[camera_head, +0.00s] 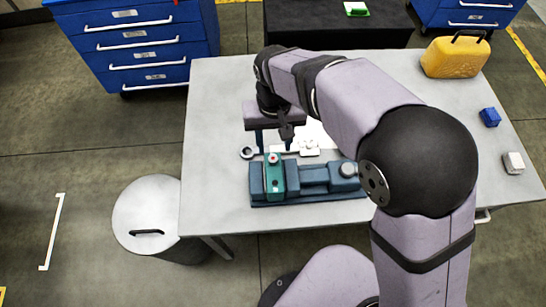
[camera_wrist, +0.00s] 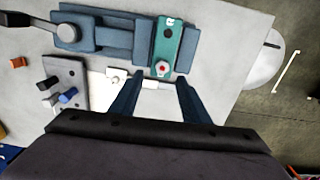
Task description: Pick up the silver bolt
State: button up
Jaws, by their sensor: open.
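My gripper (camera_wrist: 157,84) is open, its two dark blue fingers apart with no bolt between them. In the head view my gripper (camera_head: 274,145) hangs over the table, just behind the teal block. In the wrist view a dark grey block (camera_wrist: 72,73) stands left of the fingers with several short pegs on it. One pale grey peg (camera_wrist: 49,83) looks like the silver bolt, but I cannot be sure. A blue peg (camera_wrist: 69,96) is beside it. In the head view my arm hides this block.
A blue-grey vise-like jig (camera_head: 315,178) carries a teal block (camera_head: 274,183) with a red-and-white top piece. A yellow case (camera_head: 455,59), blue cube (camera_head: 490,117) and pale block (camera_head: 513,163) are at right.

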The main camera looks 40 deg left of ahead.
aim_at(273, 157)
jog(key=shift+s+d+f+p, duration=0.15)
jog(key=shift+f+p, duration=0.3)
jog(key=shift+f, duration=0.25)
jog(key=shift+s+f+p, duration=0.1)
jog(key=shift+f+p, duration=0.7)
jog(key=shift+f, duration=1.3)
grip_shut()
